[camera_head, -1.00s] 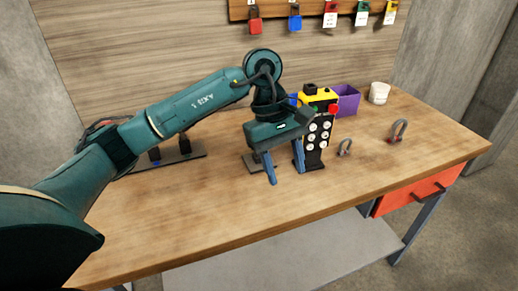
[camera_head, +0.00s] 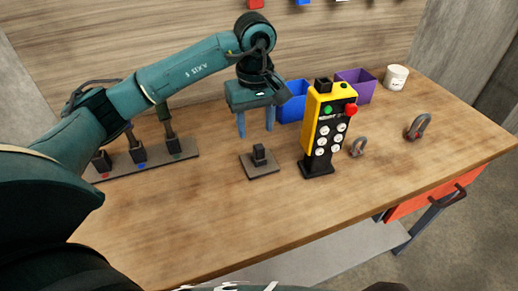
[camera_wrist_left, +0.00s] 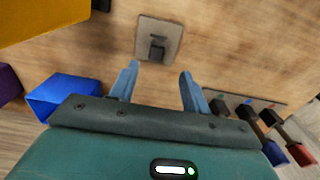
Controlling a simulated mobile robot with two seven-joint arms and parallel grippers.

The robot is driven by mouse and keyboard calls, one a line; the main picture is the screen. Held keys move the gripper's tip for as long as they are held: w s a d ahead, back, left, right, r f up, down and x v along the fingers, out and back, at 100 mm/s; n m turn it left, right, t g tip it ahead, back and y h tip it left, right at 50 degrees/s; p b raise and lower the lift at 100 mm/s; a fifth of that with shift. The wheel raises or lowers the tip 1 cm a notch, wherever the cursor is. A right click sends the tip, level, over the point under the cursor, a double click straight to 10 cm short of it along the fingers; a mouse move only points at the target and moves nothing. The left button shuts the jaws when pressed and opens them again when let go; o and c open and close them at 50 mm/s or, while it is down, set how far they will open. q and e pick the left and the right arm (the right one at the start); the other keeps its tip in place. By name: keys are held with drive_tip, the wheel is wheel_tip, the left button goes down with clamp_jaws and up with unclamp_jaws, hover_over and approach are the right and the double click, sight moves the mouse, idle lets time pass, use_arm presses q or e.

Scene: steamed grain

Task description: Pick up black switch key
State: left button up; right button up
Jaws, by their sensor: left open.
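A small black upright block (camera_head: 259,153), which looks like the black switch key, stands on a flat dark square plate (camera_head: 263,172) on the bench. In the left wrist view the black block (camera_wrist_left: 157,48) and its plate (camera_wrist_left: 146,27) lie just beyond the fingertips. My left gripper (camera_head: 256,133) has two blue fingers spread apart with nothing between them. It is just behind and above the block in the head view, apart from it. In the left wrist view the gripper (camera_wrist_left: 159,68) points toward the block, roughly in line with it. My right gripper does not show.
A yellow and black button box (camera_head: 318,122) stands right of the plate. Blue (camera_head: 292,108) and purple (camera_head: 362,88) bins and a white cup (camera_head: 396,77) are behind. Shackles (camera_head: 418,127) lie right. A switch row on a base (camera_head: 188,153) is left. The front bench is clear.

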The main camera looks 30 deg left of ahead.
sight(259, 146)
use_arm(q)
drive_tip(key=shift+w+d+f+p, duration=0.15)
drive_tip(key=shift+f+p, duration=0.1)
drive_tip(key=shift+f, duration=0.9)
drive_tip(key=shift+s+d+f+p, duration=0.1)
drive_tip(key=shift+f+p, duration=0.1)
drive_tip(key=shift+f, duration=1)
drive_tip(key=shift+w+d+f+p, duration=0.15)
drive_tip(key=shift+f+p, duration=0.1)
drive_tip(key=shift+f, duration=0.9)
drive_tip(key=shift+s, duration=0.1)
drive_tip(key=shift+c, duration=0.4)
clamp_jaws()
wheel_tip(259, 146, up, 10)
drive_tip(key=shift+b, duration=0.7)
